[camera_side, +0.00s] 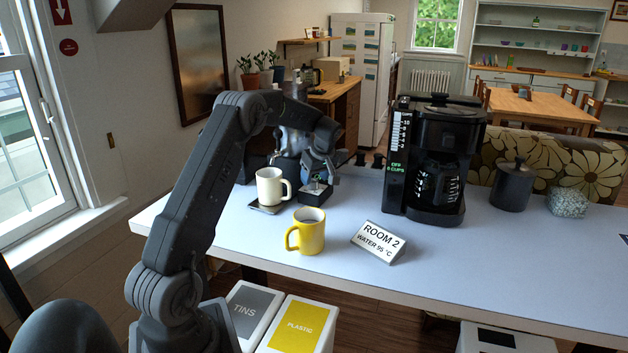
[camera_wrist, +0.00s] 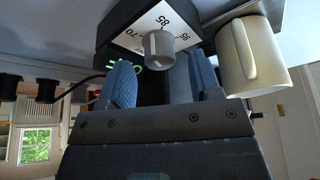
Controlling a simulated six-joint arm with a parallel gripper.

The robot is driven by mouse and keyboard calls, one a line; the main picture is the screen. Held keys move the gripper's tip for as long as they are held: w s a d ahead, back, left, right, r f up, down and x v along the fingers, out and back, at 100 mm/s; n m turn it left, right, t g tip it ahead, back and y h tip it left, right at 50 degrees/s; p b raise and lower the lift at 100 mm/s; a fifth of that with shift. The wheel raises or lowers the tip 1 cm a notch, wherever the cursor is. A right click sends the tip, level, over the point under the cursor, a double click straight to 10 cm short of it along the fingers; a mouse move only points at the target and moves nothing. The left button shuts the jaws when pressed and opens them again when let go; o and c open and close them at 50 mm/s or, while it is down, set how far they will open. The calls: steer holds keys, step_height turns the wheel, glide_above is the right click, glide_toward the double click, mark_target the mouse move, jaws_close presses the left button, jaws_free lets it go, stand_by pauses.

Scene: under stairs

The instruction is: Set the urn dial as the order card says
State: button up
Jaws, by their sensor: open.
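The order card (camera_side: 378,243) stands on the table and reads "ROOM 2, WATER 95 °C". The silver urn (camera_side: 291,141) is at the back left, partly hidden by my arm. Its black dial box (camera_side: 316,195) juts out in front. In the wrist view the grey dial knob (camera_wrist: 158,46) sits on a white plate (camera_wrist: 150,24) marked 70, 85 and a partly seen higher number. My gripper (camera_side: 318,170) is just above the dial box. Its blue fingers (camera_wrist: 163,80) are open, apart, with the knob between and beyond them.
A cream mug (camera_side: 270,186) stands on a dark drip tray (camera_side: 264,209) close beside the dial box. A yellow mug (camera_side: 308,233) stands in front. A black coffee maker (camera_side: 435,160), a dark canister (camera_side: 512,187) and a patterned pot (camera_side: 567,203) are at right.

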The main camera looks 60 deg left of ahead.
steer(key=shift+x, duration=0.85)
steer(key=shift+c, duration=0.2)
steer(key=c, duration=0.9)
